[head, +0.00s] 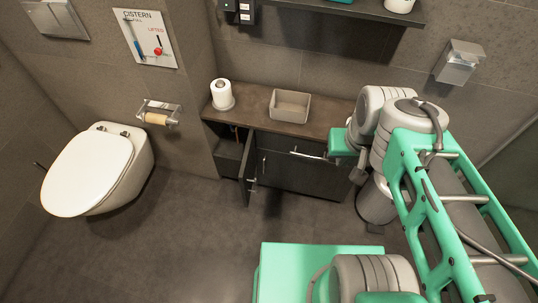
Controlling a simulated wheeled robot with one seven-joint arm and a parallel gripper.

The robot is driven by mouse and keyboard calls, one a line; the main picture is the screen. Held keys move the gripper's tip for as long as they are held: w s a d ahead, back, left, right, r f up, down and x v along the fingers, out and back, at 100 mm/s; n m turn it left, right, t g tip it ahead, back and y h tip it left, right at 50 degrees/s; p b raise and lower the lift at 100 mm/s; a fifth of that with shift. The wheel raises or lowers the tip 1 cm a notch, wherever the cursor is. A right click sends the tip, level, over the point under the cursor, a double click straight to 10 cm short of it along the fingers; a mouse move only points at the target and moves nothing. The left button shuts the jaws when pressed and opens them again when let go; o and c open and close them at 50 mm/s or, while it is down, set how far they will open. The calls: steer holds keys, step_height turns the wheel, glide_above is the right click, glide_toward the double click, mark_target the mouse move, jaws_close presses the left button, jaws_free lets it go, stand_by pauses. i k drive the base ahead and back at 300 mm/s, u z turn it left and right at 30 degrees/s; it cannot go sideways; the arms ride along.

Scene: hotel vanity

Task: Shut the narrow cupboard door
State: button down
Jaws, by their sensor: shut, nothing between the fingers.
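The narrow cupboard door (248,169) is at the left end of the low dark vanity cabinet. It stands open, swung out toward the room, and shows almost edge-on. A slim metal handle (253,184) is on it. The open compartment (229,147) shows to its left. My gripper (294,152) is in front of the cabinet's upper front, to the right of the narrow door and apart from it. It looks shut and empty, its fingers pointing left from the green block of my wrist. The fingertips are small and hard to make out.
A toilet (98,170) stands at the left. A shelf (345,11) is above. The floor (190,240) before the narrow door is clear.

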mark_target(248, 164)
steer(key=u, duration=0.3)
steer(key=i, duration=0.9)
steer(key=z, duration=1.1)
steer(key=k, duration=1.15)
steer(key=u, duration=2.2)
